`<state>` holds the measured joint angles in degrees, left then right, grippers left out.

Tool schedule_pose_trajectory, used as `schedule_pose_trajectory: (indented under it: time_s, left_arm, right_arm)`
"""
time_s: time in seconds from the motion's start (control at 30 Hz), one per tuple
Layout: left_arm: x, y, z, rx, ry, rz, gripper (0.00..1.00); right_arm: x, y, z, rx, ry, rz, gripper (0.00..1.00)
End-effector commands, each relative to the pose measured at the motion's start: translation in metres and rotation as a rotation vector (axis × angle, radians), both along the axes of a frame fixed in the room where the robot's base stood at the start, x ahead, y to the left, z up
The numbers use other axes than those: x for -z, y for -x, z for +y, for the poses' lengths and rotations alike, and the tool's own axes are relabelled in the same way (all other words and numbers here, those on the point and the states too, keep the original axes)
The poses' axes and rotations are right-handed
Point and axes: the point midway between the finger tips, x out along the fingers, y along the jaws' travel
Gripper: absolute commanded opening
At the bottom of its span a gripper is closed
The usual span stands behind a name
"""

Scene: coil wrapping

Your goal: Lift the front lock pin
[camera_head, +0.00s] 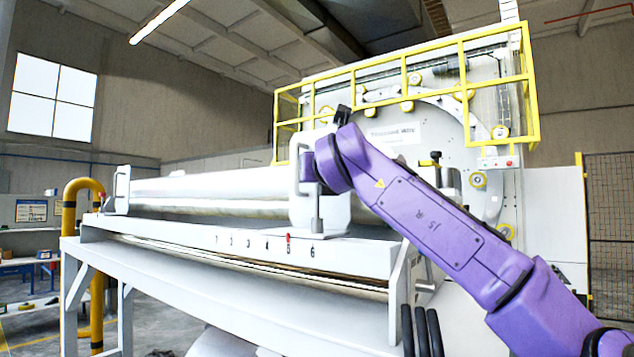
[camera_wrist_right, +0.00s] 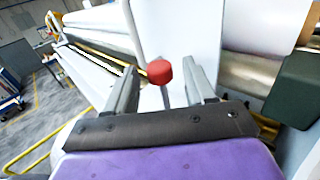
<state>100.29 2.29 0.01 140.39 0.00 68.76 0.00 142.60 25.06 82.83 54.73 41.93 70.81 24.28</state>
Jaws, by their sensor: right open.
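A red round knob (camera_wrist_right: 159,72), which looks like the head of the front lock pin, shows in the right wrist view with a thin pale stem below it. My right gripper (camera_wrist_right: 162,80) is open, one grey finger on each side of the knob, with visible gaps. I cannot tell the exact depth between them. In the head view my purple right arm reaches to the white carriage (camera_head: 320,216) on the long roller bench; its wrist hides the knob and the fingertips there. My left gripper is not in view.
A pale handle (camera_head: 296,164) stands at the carriage's left side. The bench rail (camera_head: 190,238) carries numbers and a small red marker (camera_head: 289,238) near 5. A yellow guard frame (camera_head: 405,72) surrounds the large wrapping ring behind. A yellow bent post (camera_head: 70,210) stands at left.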

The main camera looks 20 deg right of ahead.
Motion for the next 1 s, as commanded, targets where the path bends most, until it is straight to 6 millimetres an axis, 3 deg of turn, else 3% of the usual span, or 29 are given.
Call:
schedule_pose_trajectory:
  time_s: [0.03,0.1,0.33,0.5,0.93,1.0]
  left_arm:
    - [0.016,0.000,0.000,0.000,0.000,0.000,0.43]
    - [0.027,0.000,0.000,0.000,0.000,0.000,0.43]
    - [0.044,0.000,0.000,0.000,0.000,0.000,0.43]
    - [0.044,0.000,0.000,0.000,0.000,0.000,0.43]
    - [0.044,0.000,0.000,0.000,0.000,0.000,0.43]
    - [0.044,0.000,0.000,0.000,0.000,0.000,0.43]
  right_arm:
    - [0.007,0.013,0.002,-0.001,0.000,-0.006,0.54]
    - [0.007,0.031,0.006,-0.001,0.001,-0.006,0.54]
    - [0.003,0.074,0.014,0.001,0.001,-0.003,0.54]
    - [0.001,0.082,0.016,0.001,0.000,-0.002,0.54]
    - [0.001,0.082,0.015,0.001,0.004,0.000,0.54]
    - [-0.004,0.083,0.019,0.009,0.092,-0.018,0.54]
